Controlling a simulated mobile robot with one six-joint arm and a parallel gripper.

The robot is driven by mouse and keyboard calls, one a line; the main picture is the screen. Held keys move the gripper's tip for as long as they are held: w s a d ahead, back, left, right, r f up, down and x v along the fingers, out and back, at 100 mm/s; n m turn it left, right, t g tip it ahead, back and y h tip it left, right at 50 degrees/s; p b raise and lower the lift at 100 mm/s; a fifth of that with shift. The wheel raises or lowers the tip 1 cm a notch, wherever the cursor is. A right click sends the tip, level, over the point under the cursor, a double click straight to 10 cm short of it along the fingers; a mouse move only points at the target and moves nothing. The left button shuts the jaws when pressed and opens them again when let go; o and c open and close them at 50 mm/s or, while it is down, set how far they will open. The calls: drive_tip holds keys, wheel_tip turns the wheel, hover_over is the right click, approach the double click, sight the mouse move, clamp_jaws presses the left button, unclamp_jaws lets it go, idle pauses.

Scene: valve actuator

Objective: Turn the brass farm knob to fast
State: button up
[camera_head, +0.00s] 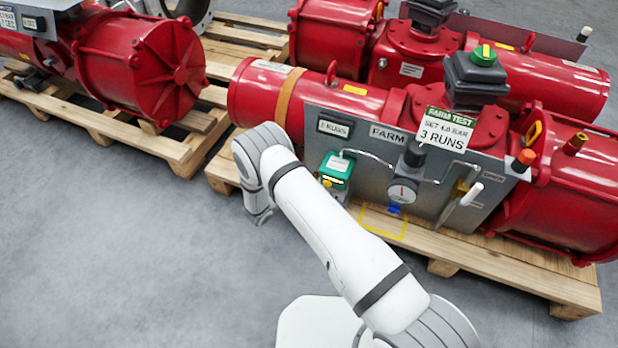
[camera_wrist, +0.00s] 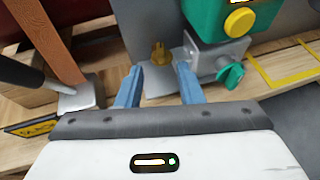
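In the wrist view a small brass-coloured knob (camera_wrist: 160,54) sits at the bottom of the panel, on or just above a light grey plate. My gripper (camera_wrist: 159,68) is open, with its two blue fingers apart. The knob appears in the gap between the fingertips, slightly beyond them; I see no contact. No "fast" mark is legible. In the head view the grey FARM panel (camera_head: 330,112) stands in front of a red actuator (camera_head: 290,95). My arm hides the knob and my gripper there.
A green box (camera_head: 337,170) with a yellow button is right of the knob; it also shows in the wrist view (camera_wrist: 205,20). A green valve handle (camera_wrist: 230,74) is close to the right finger. A gauge (camera_head: 402,191) and wooden pallet (camera_head: 480,262) are nearby. Grey floor is clear at left.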

drive_tip(key=b+x, duration=0.1)
drive_tip(key=x, duration=0.5)
drive_tip(key=shift+c, duration=0.3)
clamp_jaws()
